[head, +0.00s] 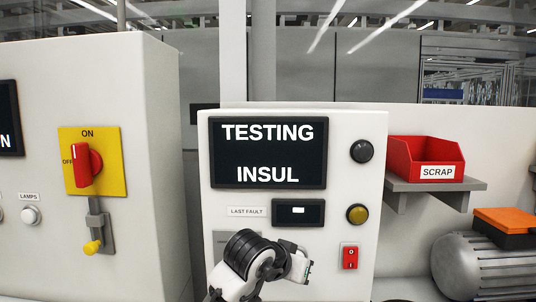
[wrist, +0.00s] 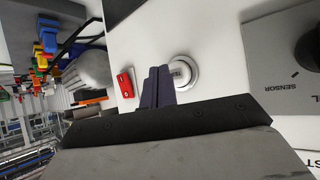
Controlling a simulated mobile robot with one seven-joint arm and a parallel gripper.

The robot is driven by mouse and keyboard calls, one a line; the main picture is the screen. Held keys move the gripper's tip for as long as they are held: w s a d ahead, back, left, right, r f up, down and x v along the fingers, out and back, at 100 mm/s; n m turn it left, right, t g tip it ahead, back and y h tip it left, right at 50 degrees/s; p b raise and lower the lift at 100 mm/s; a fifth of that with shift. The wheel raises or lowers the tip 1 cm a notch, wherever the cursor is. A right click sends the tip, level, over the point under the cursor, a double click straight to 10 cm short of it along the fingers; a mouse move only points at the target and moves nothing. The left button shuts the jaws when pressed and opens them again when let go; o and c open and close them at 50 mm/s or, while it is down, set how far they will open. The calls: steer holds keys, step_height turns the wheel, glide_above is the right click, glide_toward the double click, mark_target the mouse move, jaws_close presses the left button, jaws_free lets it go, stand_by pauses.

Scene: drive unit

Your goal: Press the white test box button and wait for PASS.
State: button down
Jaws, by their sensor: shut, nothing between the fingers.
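The test box (head: 375,230) is a white cabinet, and its screen (head: 268,153) reads "TESTING INSUL". In the wrist view the white round test button (wrist: 190,83) sits in a pale ring on the box face. My gripper (wrist: 159,72) is shut and empty, its dark fingers pointing at the box and overlapping the button's left side. I cannot tell if the tips touch it. In the head view my arm covers the button and the fingertips.
On the box are a dark lamp (head: 362,151), an amber lamp (head: 358,214) and a red rocker switch (head: 350,257), close beside the fingers. A red scrap bin (head: 425,158) and a motor (head: 480,268) stand right. A cabinet with a red rotary switch (head: 84,165) stands left.

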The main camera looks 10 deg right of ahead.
steer(key=s+a, duration=0.1)
steer(key=s, duration=0.5)
steer(key=shift+a, duration=0.35)
stand_by(0.8)
